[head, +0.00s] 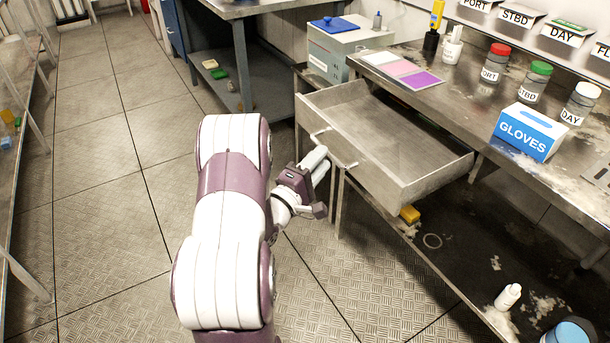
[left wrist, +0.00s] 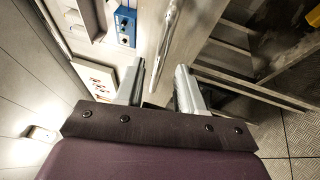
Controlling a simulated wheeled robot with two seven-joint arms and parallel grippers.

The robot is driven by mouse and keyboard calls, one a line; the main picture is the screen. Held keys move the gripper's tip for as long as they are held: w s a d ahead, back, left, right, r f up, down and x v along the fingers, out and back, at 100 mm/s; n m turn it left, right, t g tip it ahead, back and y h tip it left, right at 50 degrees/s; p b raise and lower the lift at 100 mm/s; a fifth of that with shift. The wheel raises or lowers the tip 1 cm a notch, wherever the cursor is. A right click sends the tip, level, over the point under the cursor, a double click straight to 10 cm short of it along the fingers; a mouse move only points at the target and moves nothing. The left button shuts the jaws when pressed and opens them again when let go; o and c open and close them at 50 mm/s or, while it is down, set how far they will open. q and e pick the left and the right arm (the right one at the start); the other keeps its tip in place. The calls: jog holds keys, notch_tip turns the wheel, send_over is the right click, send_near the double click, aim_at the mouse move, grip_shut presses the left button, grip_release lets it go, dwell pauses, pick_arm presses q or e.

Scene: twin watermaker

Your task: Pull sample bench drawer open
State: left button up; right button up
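The sample bench drawer (head: 395,140) is a grey metal box under the right-hand bench top. It stands pulled well out, and its inside looks empty. My left gripper (head: 317,162) is at the drawer's front, close to its bar handle (head: 352,165). In the left wrist view the two fingers of my left gripper (left wrist: 160,68) are apart. The metal handle bar (left wrist: 172,35) runs ahead of and between them, with gaps visible on both sides. Whether a finger touches the bar cannot be told. My right gripper is in neither view.
The bench top (head: 470,98) holds capped jars, a blue GLOVES box (head: 527,132) and a pink-and-purple card (head: 405,70). Below is a shelf with a yellow block (head: 410,214) and a white bottle (head: 508,296). The floor (head: 110,200) to the left is clear.

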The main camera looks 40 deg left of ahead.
pick_arm(q)
jog(key=s+f+p, duration=0.1)
jog(key=s, duration=0.9)
jog(key=shift+s+f, duration=0.3)
jog(key=shift+f, duration=0.05)
